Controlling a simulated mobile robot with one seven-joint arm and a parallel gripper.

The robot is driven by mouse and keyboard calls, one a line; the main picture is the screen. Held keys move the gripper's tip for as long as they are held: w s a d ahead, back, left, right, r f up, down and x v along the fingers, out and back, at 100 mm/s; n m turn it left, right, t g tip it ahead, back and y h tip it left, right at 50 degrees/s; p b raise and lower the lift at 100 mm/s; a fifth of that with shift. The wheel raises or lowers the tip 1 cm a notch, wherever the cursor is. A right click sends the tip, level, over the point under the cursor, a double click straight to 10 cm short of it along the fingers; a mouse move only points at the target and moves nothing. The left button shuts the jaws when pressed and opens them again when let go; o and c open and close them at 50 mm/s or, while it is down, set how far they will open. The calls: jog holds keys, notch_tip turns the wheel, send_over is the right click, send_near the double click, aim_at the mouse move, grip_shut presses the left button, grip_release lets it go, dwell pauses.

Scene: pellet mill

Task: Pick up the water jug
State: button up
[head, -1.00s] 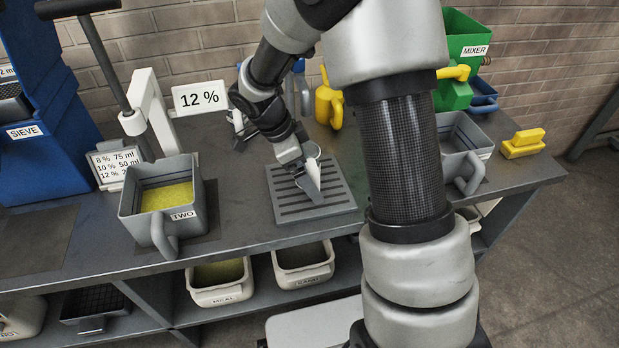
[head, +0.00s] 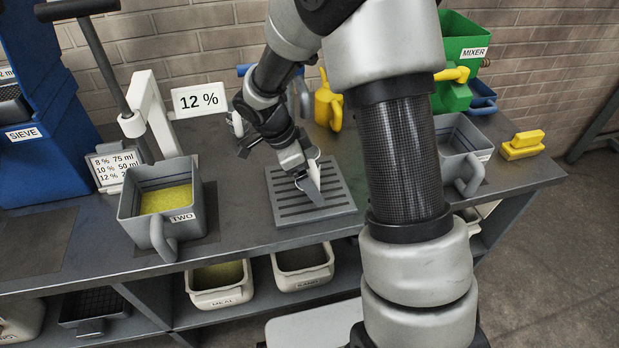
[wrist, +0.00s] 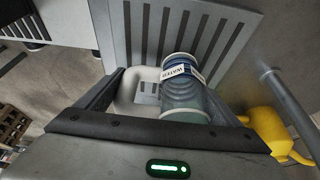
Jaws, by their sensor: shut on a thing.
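The water jug (wrist: 185,97) is a clear, bluish vessel with a WATER label and a pale rounded handle (wrist: 137,88). In the wrist view it lies between the two dark fingers of my gripper (wrist: 160,85). My gripper is shut on the jug, apparently at the handle side. In the head view my gripper (head: 308,183) is tilted down over the slotted grey grate (head: 340,204), and my wrist hides most of the jug. I cannot tell whether the jug touches the grate.
A grey container marked TWO (head: 133,205) with yellow meal stands left of the grate. A yellow can (head: 327,105) stands behind. A 12 % sign (head: 198,98) is at the back. A grey jug-like container (head: 452,140) and yellow block (head: 522,146) are at right.

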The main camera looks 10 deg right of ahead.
jog(key=shift+r, duration=0.45)
notch_tip(320, 180, up, 2)
jog(key=shift+w+r, duration=0.1)
jog(key=shift+r, duration=0.1)
jog(key=s+b, duration=0.1)
jog(key=s, duration=1.7)
jog(key=o, duration=0.5)
jog(key=c, duration=1.4)
